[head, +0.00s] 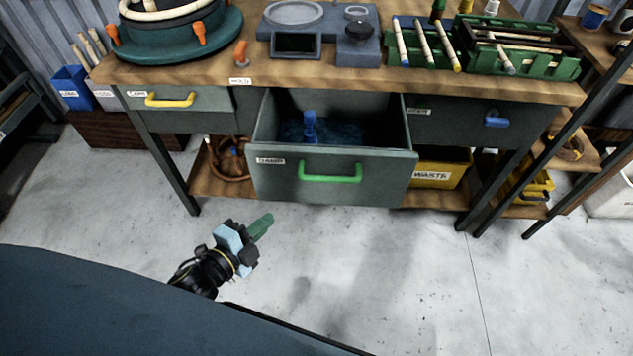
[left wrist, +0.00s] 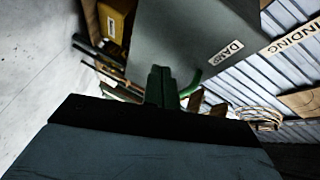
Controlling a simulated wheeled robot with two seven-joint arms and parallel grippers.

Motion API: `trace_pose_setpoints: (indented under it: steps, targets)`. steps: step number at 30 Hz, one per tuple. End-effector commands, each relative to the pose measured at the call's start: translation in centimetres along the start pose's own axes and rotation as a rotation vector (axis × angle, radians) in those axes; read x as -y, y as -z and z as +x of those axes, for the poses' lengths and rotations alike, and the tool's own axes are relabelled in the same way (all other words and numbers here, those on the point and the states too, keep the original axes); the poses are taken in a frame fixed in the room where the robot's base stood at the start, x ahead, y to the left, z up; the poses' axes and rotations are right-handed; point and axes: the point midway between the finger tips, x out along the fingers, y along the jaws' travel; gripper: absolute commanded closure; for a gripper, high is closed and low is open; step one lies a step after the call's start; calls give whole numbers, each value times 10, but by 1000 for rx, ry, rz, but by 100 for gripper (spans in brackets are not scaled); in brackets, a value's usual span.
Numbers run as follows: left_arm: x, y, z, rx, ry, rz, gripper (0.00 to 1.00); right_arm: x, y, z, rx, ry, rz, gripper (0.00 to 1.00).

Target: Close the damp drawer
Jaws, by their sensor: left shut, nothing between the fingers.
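The damp drawer (head: 225,180) hangs open under the workbench, pulled out toward me, with a green bar handle (head: 330,173) and a white label on its front. Inside I see dark blue contents and an upright blue piece (head: 310,127). My left gripper (head: 265,224), with green fingers, is shut and empty over the floor, below and left of the handle, apart from the drawer. In the left wrist view the shut fingers (left wrist: 161,86) overlap the grey drawer front (left wrist: 185,35), with part of the green handle (left wrist: 191,84) just beside them. My right gripper is not in view.
The workbench top (head: 420,82) holds a round teal fixture, a scale and green racks of rods. A yellow-handled drawer (head: 180,105) and a blue-handled drawer (head: 470,118) are closed on either side. A yellow waste bin (head: 435,176) stands beneath. The floor before the drawer is clear.

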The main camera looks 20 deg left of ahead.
Motion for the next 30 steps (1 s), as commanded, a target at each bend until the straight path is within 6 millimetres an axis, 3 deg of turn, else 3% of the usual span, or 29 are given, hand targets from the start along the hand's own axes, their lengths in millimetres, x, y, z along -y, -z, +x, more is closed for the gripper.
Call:
trace_pose_setpoints:
  steps: [3,6,11,26,30]
  targets:
    - [21,31,-5,-154,91,178,100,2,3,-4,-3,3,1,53]
    - [30,48,-9,-231,137,266,100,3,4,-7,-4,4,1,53]
    - [35,58,-5,-271,162,310,100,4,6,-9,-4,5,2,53]
    - [46,84,87,-268,162,307,100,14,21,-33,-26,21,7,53]
    - [52,73,104,-267,160,308,100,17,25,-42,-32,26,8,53]
